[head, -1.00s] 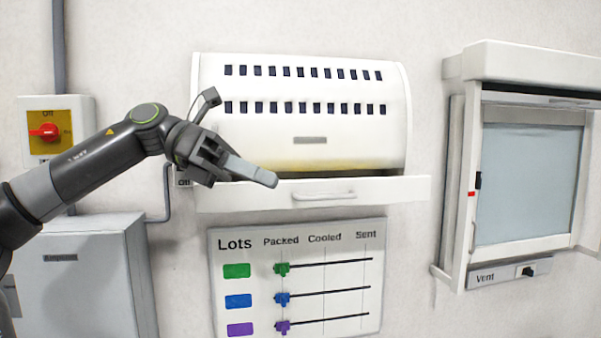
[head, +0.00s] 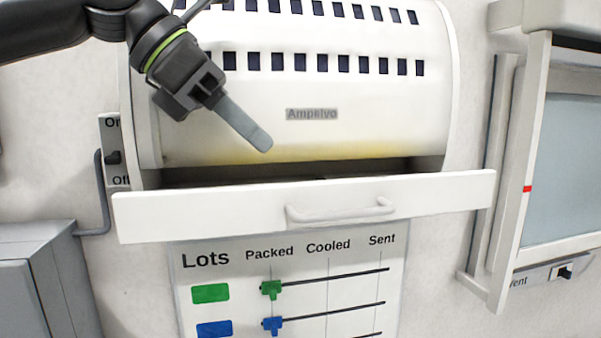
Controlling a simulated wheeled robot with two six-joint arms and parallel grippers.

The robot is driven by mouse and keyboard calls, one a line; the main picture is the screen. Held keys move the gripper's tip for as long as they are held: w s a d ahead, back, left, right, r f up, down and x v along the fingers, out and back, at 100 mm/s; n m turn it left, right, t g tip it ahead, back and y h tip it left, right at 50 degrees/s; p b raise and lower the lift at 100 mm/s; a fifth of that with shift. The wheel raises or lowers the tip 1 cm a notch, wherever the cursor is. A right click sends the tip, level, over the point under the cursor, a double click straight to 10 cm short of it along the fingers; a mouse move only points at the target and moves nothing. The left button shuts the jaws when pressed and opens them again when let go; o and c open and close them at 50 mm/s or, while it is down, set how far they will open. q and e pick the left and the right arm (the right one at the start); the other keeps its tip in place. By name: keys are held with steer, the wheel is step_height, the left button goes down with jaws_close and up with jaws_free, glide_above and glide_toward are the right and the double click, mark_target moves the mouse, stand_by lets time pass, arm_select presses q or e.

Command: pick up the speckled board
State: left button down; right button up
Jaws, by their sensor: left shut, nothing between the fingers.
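No speckled board can be made out in the head view. My left gripper (head: 262,143) is shut and empty. It is in front of the lower part of a white rounded cabinet (head: 390,110) marked "Ampelvo", above its drawer. The drawer (head: 230,216) has a grey-white handle and stands partly out, with a dark gap behind its front. What lies inside the drawer is hidden. My right gripper is not in view.
A switch (head: 113,150) marked On and Off is at the cabinet's left. A "Lots" chart (head: 345,268) with coloured sliders hangs below. A glazed vent hatch (head: 570,170) is at the right, a grey box (head: 30,270) at the lower left.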

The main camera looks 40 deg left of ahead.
arm_select(q)
steer(key=p+x, duration=0.2)
steer(key=x, duration=0.5)
steer(key=shift+w+d+p, duration=0.15)
steer(key=shift+w+p, duration=0.05)
steer(key=shift+p, duration=0.1)
steer(key=shift+w+d+f, duration=0.1)
steer(key=shift+d+f, duration=0.25)
steer(key=shift+f, duration=0.05)
